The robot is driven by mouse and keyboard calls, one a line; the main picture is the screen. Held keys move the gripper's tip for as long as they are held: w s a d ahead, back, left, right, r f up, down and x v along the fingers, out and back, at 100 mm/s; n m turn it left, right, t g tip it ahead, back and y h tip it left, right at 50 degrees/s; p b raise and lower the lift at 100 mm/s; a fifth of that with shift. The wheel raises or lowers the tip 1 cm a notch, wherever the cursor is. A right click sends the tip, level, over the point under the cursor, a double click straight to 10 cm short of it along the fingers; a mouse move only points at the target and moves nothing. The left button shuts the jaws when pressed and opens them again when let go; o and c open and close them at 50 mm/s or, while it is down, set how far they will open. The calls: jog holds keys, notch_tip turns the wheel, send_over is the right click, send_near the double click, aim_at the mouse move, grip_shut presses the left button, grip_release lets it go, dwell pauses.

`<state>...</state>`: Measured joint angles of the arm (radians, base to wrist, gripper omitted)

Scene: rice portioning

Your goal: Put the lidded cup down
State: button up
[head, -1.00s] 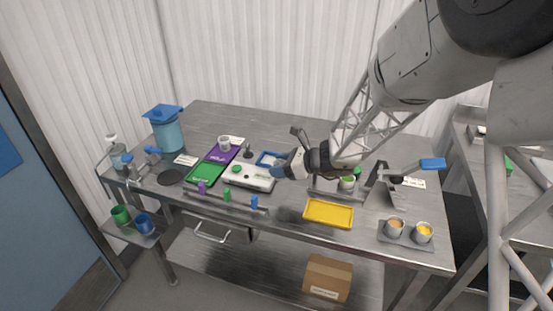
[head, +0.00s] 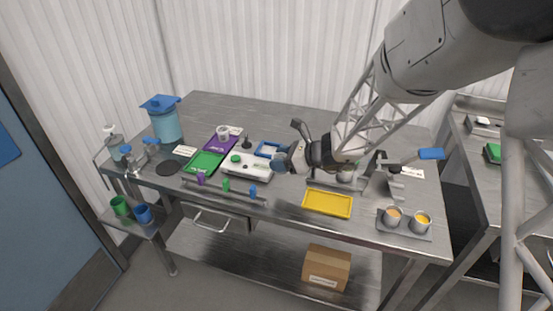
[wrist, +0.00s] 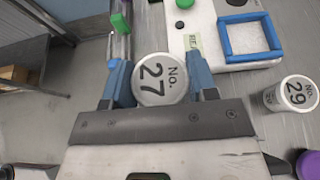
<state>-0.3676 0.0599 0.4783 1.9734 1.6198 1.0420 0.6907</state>
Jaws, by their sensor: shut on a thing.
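My gripper (wrist: 160,82) has blue fingers and is shut on a round lidded cup (wrist: 161,80), whose pale lid reads "No. 27" in the wrist view. The lid faces the camera; the cup's base is hidden, so I cannot tell whether it touches the surface below. In the head view my gripper (head: 281,163) is over the table just right of the white device (head: 247,167), and the held cup cannot be made out. A blue square frame (wrist: 226,40) lies on the white device in the wrist view.
A second lidded cup marked "No. 29" (wrist: 298,93) stands to the right in the wrist view. A yellow tray (head: 327,204) lies at the front edge. A rail with purple, green and blue pegs (head: 226,186) runs before the device.

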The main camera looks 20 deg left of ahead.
jog(key=shift+a, duration=0.1)
jog(key=shift+w+a+r+m+t+h, duration=1.25)
jog(key=shift+a+r+m+t, duration=1.2)
jog(key=shift+a, duration=1.7)
jog(key=shift+w+a+r+m+t+h, duration=1.2)
jog(key=shift+a+r+m+t, duration=1.2)
jog(key=shift+a, duration=1.7)
jog(key=s+a+f+m+t+h, duration=0.1)
jog(key=a+f+m+h, duration=0.2)
jog(key=a+m+h, duration=0.3)
jog(key=s+a+f+m+t+h, duration=0.1)
jog(key=a+f+m+t+h, duration=0.1)
jog(key=a+m+h, duration=0.4)
jog(key=shift+s+a+f+m+h, duration=0.35)
jog(key=shift+f+h, duration=0.4)
jog(key=shift+f, duration=0.15)
